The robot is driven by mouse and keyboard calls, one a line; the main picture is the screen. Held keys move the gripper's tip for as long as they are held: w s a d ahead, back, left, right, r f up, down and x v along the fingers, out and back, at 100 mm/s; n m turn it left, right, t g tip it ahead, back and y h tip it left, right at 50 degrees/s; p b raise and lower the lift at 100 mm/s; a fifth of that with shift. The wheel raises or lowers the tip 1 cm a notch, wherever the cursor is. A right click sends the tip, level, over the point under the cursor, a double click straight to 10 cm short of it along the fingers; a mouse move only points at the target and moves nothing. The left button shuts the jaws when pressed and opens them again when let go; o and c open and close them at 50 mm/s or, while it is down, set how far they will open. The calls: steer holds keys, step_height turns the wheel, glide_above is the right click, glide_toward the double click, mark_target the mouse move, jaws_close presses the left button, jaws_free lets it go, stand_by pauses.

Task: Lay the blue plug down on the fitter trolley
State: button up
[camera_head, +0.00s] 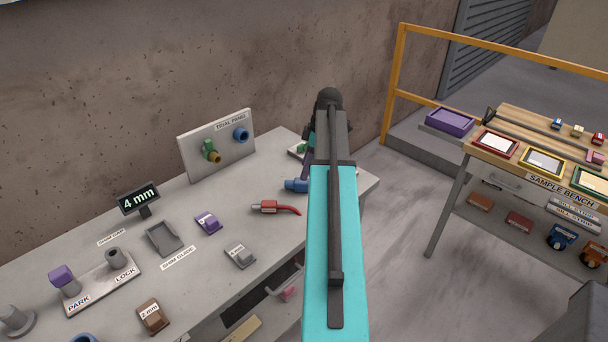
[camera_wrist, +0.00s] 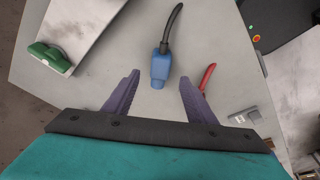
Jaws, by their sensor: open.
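The blue plug (camera_head: 296,185) lies on the grey stone-like bench (camera_head: 215,265), near its right end. In the wrist view the blue plug (camera_wrist: 160,68) has a black cable running up from it and lies between and just beyond the tips of my gripper (camera_wrist: 159,78). The purple fingers are spread apart and hold nothing. In the head view my teal arm hides most of my gripper and part of the bench's right end. I cannot pick out a trolley labelled as the fitter trolley.
The trial panel (camera_head: 217,139) stands at the bench's back. A purple block (camera_head: 208,222) and a grey block (camera_head: 240,256) lie farther left. The sample bench (camera_head: 490,147) stands right, across open floor.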

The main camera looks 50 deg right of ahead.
steer(key=b+v, duration=0.1)
steer(key=v, duration=0.6)
steer(key=shift+s, duration=0.15)
stand_by(0.6)
